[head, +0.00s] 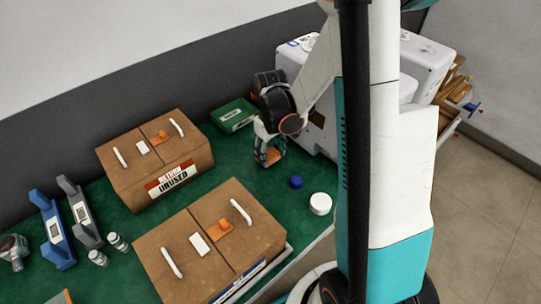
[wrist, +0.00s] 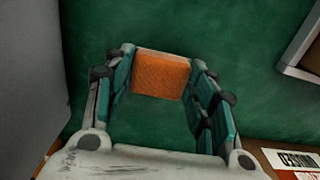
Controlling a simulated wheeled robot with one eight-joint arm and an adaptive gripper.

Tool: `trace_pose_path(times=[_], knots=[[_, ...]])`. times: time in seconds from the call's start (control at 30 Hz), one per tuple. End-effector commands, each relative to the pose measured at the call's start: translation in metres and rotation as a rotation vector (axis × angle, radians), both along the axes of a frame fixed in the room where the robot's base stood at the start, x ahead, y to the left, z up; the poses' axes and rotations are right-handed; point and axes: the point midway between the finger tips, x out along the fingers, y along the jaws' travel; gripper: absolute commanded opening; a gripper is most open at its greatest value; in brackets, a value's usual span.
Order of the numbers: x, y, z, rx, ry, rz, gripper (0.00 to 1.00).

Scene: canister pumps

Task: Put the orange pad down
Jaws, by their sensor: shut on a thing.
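The orange pad (wrist: 161,75) is a flat, textured square between the fingertips of my gripper (wrist: 163,72) in the wrist view. My gripper is shut on it, with a finger at each side edge. In the head view the pad (head: 272,156) shows as a small orange patch at the low end of my gripper (head: 268,158), partly hidden by the fingers. The green table surface lies beneath it; I cannot tell whether the pad touches it.
A brown box marked UNUSED (head: 195,158) and a nearer brown box (head: 262,210) stand left. A green box (head: 246,122) is behind my gripper, a white machine (head: 325,140) close right. A blue cap (head: 295,182) and white lid (head: 320,204) lie in front. Bare green table surrounds the pad.

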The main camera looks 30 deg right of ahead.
Motion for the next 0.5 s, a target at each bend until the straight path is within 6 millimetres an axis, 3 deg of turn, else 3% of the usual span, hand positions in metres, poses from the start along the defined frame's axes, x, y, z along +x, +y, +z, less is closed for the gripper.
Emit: trace_pose_path(times=[0.07, 0.43, 0.47, 0.5], knots=[[0.0, 0.0, -0.0082, 0.0, 0.0, 0.0, 0.21], [-0.0002, 0.0, -0.0112, 0.0, 0.0, 0.0, 0.21], [-0.0002, 0.0001, -0.0101, 0.0, 0.0, 0.0, 0.58], [-0.0002, 0.0001, -0.0097, 0.0, 0.0, 0.0, 0.67]])
